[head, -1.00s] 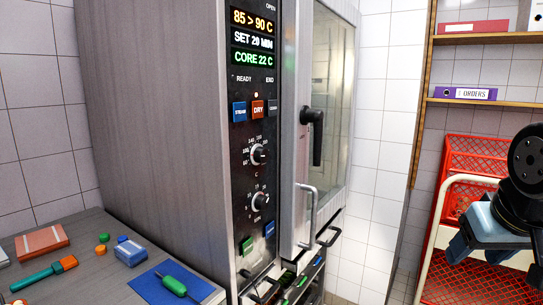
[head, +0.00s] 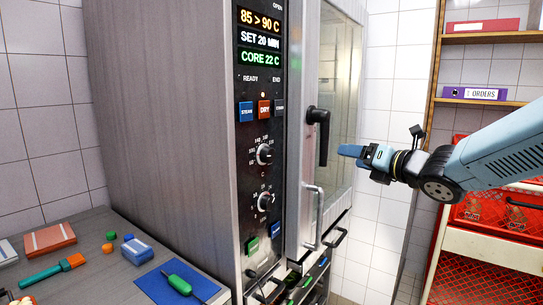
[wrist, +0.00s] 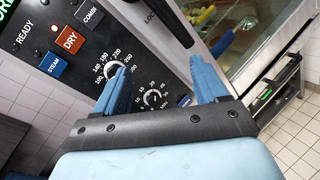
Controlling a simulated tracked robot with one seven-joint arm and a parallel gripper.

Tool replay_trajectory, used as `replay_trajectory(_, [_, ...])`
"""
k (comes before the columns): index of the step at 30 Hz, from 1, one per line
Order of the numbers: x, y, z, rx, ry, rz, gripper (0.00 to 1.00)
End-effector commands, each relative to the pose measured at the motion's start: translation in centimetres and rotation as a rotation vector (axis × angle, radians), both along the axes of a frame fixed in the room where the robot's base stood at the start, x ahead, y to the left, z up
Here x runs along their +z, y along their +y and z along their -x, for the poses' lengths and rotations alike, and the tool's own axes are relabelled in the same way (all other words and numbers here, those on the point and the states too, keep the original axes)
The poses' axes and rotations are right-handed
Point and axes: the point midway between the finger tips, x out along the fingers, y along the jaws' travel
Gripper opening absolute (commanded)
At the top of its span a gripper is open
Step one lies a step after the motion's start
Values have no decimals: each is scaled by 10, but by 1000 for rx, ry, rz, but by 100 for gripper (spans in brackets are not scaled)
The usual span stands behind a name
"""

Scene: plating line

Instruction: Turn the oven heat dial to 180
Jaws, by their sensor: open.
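The oven's heat dial (head: 264,154) is the upper of two round knobs on the black control panel, with a ring of white numbers and a "C" below. Its pointer setting is too small to read. In the wrist view the dial (wrist: 112,70) shows behind the left finger, which partly covers it. My gripper (head: 350,151) is open and empty, to the right of the panel in the head view, in front of the oven door and apart from the dial. In the wrist view its two blue fingers (wrist: 161,78) are spread wide.
A second dial (head: 265,201) sits below the heat dial. The black door handle (head: 318,135) and a metal bar handle (head: 312,218) stick out right of the panel. A counter (head: 75,285) with small tools stands at left; red crates (head: 490,210) at right.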

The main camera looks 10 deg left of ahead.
Motion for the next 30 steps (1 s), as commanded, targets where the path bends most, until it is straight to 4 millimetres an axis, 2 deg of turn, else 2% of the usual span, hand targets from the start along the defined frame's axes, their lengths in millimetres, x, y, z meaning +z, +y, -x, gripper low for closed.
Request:
replay_trajectory(1, [-3,20,4,84,-87,59,72])
replay_trajectory(3, [-5,41,12,188,-213,127,72])
replay_trajectory(6, [-8,63,24,302,-355,189,72])
replay_trajectory(12, [-10,83,37,406,-494,235,72])
replay_trajectory(17, [-11,96,33,414,-506,240,72])
replay_trajectory(30, [-11,165,5,411,-503,240,72])
